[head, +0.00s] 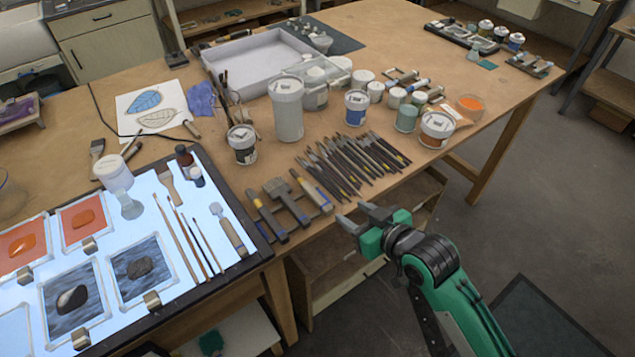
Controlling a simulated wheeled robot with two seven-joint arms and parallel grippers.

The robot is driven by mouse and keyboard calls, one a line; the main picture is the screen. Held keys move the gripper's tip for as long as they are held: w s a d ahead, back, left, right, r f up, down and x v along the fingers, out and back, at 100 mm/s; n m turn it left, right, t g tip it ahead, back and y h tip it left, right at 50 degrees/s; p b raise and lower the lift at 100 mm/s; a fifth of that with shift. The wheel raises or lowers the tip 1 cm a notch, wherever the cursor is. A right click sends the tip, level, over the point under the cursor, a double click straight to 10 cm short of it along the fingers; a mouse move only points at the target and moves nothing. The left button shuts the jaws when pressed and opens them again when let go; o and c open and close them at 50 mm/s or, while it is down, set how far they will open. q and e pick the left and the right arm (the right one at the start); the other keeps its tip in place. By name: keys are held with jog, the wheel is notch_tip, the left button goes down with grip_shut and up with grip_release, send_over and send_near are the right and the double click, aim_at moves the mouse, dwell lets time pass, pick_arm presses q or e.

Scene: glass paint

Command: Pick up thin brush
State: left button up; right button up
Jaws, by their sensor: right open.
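Several thin brushes (182,240) with long slim handles lie side by side on the lit panel (233,268) at the left. A dark-handled thin brush (208,244) is the rightmost of them. A row of many dark brushes (350,160) lies on the table in the middle; I cannot tell which single brush is the named one. My right gripper (352,215) is open and empty by the table's front edge, to the right of the lit panel and nearer than the dark row. It touches no brush that I can see. My left gripper is not in view.
Wide-handled tools (283,203) lie between the lit panel and my right gripper. The table's right part is mostly clear.

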aim_at(316, 195)
jog(key=p+x, duration=0.1)
jog(key=x, duration=0.6)
jog(key=shift+w+a+p, duration=0.15)
jog(key=shift+a+p, duration=0.15)
jog(key=shift+w+a+f, duration=0.15)
jog(key=shift+w+a, duration=0.05)
jog(key=shift+w+a+p, duration=0.15)
jog(key=shift+a+p, duration=0.05)
jog(key=shift+p, duration=0.1)
jog(key=p+x, duration=0.1)
jog(key=x, duration=0.3)
jog(key=shift+s+a+f+p, duration=0.15)
jog(key=shift+s+a+p, duration=0.05)
jog(key=shift+s+p, duration=0.1)
jog(key=shift+w+a+f, duration=0.15)
jog(key=shift+w+f, duration=0.05)
jog(key=shift+w, duration=0.15)
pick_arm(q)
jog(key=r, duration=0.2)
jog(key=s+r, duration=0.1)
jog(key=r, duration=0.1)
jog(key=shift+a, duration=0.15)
pick_arm(e)
grip_shut()
